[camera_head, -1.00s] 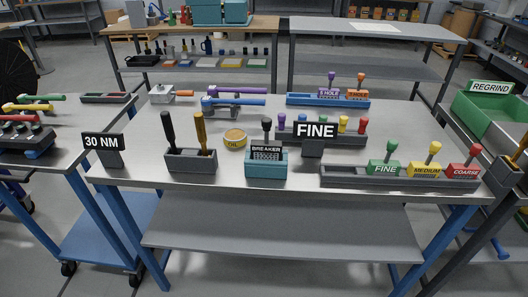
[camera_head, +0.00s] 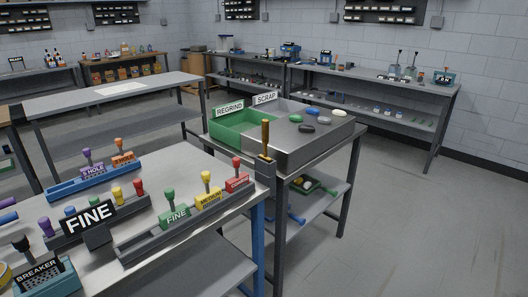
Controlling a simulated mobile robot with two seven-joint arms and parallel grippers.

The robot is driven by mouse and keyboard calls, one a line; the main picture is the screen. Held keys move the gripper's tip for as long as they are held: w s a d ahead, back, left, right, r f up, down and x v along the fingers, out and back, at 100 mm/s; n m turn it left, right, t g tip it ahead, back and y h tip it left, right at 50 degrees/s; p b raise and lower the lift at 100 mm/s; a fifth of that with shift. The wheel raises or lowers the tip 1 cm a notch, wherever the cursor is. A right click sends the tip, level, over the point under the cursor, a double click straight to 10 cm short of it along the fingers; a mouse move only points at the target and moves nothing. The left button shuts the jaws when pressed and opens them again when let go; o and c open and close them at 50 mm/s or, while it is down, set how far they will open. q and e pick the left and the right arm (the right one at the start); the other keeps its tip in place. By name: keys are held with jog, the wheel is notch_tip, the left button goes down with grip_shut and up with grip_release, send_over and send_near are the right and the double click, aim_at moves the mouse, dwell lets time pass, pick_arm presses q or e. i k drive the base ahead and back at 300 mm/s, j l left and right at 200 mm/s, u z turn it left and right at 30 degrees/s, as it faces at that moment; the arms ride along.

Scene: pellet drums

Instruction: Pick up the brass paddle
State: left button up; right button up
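A brass-coloured upright handle (camera_head: 265,138) stands in a dark holder (camera_head: 265,170) at the near left corner of the metal table with the bins. Its lower part is hidden inside the holder, so I cannot tell whether it is a paddle. Neither of my grippers is in view.
The workbench at left holds the FINE sign (camera_head: 88,217), the BREAKER box (camera_head: 46,279) and a rack of green, yellow and red handled blocks (camera_head: 187,220). Behind the brass handle are a green REGRIND bin (camera_head: 240,128) and a grey SCRAP tray (camera_head: 308,150). Open floor (camera_head: 430,230) lies at right.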

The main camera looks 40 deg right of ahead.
aim_at(265, 122)
jog(key=u, duration=0.4)
jog(key=l+u, duration=0.65)
jog(key=l, duration=0.25)
jog(key=k+l+u, duration=0.1)
jog(key=l, duration=0.35)
jog(key=l+u, duration=0.1)
jog(key=l, duration=0.35)
jog(key=k+l+u, duration=0.1)
jog(key=l, duration=0.35)
jog(key=k+l, duration=0.2)
jog(key=l, duration=0.25)
jog(key=u, duration=0.05)
